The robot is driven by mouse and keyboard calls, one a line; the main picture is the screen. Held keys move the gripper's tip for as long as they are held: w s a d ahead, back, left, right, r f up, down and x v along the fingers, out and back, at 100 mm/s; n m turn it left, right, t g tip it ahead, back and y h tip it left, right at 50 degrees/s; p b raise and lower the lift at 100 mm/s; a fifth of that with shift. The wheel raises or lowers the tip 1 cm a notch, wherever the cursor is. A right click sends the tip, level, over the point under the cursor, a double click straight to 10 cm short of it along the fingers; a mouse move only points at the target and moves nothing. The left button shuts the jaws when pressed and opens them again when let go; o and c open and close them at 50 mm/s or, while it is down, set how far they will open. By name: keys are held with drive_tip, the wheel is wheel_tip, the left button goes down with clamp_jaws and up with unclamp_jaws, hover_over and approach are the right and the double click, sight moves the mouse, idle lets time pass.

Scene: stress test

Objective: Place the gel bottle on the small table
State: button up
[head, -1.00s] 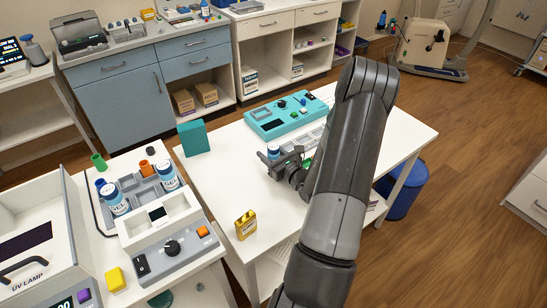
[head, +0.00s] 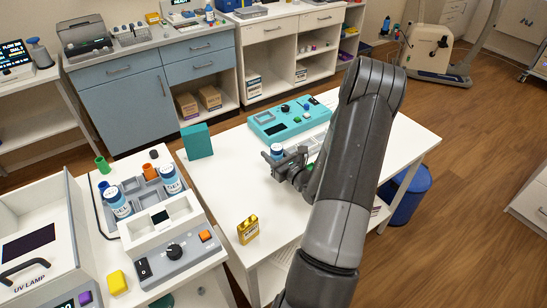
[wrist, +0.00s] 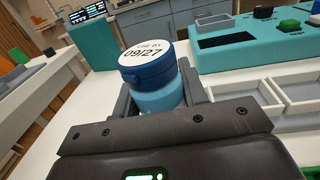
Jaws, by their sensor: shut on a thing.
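A gel bottle (wrist: 155,88) with a blue cap and a white "09/27" lid label stands between the jaws of my gripper in the wrist view. In the head view my gripper (head: 275,161) is shut on this bottle (head: 277,151) above or on the white small table (head: 215,200). The bottle looks about upright. Its base is hidden, so I cannot tell if it touches the tabletop. Two other gel bottles (head: 116,199) (head: 171,178) stand in the grey holder at the left.
A teal device (head: 290,117) and pale trays (wrist: 245,100) are beside the bottle. The table's left-middle is clear. A blue bin (head: 408,195) stands at its right.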

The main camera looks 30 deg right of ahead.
wheel_tip(320, 180, up, 2)
drive_tip(key=shift+r, duration=0.25)
drive_tip(key=s+d+r, duration=0.6)
drive_tip(key=s+r, duration=0.1)
drive_tip(key=s, duration=0.3)
drive_tip(key=w+a+n+y, duration=0.1)
drive_tip(key=w+a, duration=0.5)
drive_tip(key=a, duration=0.5)
drive_tip(key=w+a+f+y, duration=0.1)
drive_tip(key=w+a, duration=0.4)
drive_tip(key=a, duration=0.5)
drive_tip(key=w+a+n+y, duration=0.1)
drive_tip(key=w+a, duration=0.5)
drive_tip(key=a, duration=0.5)
drive_tip(key=shift+w+a+f+n+g+y, duration=0.3)
drive_tip(key=shift+f+g, duration=0.1)
